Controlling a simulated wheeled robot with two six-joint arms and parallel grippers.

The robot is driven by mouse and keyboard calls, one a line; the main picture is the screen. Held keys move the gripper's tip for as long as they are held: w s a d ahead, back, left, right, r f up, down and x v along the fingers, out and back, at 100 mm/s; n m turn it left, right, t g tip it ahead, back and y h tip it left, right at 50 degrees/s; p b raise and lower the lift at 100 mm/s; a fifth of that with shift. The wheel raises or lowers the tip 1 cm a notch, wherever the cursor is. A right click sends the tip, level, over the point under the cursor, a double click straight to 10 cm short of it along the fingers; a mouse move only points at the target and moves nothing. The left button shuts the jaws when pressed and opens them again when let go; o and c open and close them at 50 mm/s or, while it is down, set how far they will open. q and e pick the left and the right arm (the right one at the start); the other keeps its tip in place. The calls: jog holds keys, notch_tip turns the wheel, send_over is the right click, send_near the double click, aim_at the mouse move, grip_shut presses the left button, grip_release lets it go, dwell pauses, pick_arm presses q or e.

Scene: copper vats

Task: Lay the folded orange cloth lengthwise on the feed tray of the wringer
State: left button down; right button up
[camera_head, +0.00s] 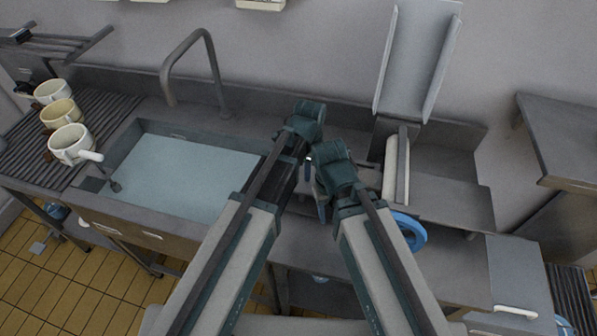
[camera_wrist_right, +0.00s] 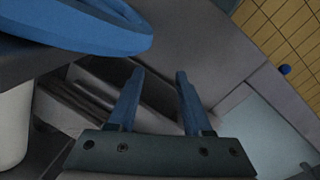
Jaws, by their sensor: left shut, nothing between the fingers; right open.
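The wringer stands right of the sink, with a pale roller (camera_head: 390,170) and a blue handwheel (camera_head: 411,232). A grey sloped chute (camera_head: 418,60) rises behind it, and a flat grey tray (camera_head: 445,200) lies to its right; I cannot tell which is the feed tray. I see no orange cloth in either view. My left gripper (camera_head: 308,118) is shut and empty over the counter behind the sink's right end; its fingertips are hard to make out. My right gripper (camera_head: 322,200) is left of the roller. In the right wrist view its blue fingers (camera_wrist_right: 158,88) are apart and empty, near the handwheel (camera_wrist_right: 75,32).
The water-filled sink (camera_head: 135,150) with its tall tap (camera_head: 213,75) is left of my arms. Several mugs (camera_head: 70,143) stand on the ribbed drainboard at far left. A grey shelf (camera_head: 570,130) juts out at the right. My forearms cover the counter's middle.

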pick_arm(q)
jog(key=shift+w+d, duration=0.1)
jog(key=shift+d, duration=0.45)
